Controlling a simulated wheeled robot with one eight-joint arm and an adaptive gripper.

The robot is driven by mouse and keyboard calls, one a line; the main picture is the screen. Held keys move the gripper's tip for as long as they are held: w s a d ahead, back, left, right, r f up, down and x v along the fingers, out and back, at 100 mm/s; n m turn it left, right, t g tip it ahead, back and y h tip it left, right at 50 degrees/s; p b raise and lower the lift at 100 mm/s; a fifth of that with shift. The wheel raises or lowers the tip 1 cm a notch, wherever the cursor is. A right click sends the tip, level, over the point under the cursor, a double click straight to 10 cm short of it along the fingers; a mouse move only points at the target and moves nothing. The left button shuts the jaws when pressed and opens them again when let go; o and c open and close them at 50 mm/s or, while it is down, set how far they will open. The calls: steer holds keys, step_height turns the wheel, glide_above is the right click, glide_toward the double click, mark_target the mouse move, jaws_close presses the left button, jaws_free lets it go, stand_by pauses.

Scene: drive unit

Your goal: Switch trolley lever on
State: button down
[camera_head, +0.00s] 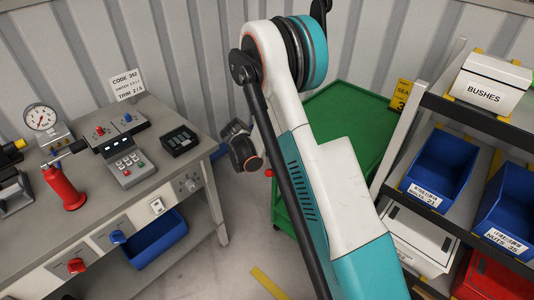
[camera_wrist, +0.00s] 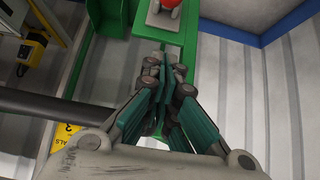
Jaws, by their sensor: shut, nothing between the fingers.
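The green trolley (camera_head: 345,118) stands behind my arm in the head view, and its green frame also shows in the wrist view (camera_wrist: 112,18). In the wrist view, a red knob (camera_wrist: 170,3) sits on a light grey plate (camera_wrist: 165,17) on a green part at the top edge. The knob is cut off by the frame, so I cannot tell the lever's position. My gripper (camera_wrist: 165,75) is shut and empty, its fingertips pointing toward the plate and apart from the knob in the picture. In the head view, a small red spot (camera_head: 268,173) shows at the trolley's left side, partly behind my arm.
A workbench (camera_head: 95,190) with a gauge (camera_head: 40,118), a red-handled tool (camera_head: 65,190) and a control box (camera_head: 127,160) stands at left. A shelf with blue bins (camera_head: 440,168) stands close at right. Corrugated wall runs behind. Floor shows between bench and trolley.

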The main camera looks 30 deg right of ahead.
mark_target(272, 173)
steer(key=b+x, duration=0.1)
steer(key=x, duration=0.4)
steer(key=shift+d+f+b, duration=0.15)
steer(key=shift+f+b, duration=0.15)
steer(key=shift+b, duration=0.1)
steer(key=shift+s+a+f+b, duration=0.2)
steer(key=shift+a+f+b, duration=0.35)
steer(key=shift+a+f, duration=0.35)
steer(key=shift+s+a+f, duration=0.15)
steer(key=shift+a+f, duration=0.15)
steer(key=shift+f, duration=0.2)
steer(key=shift+a, duration=0.15)
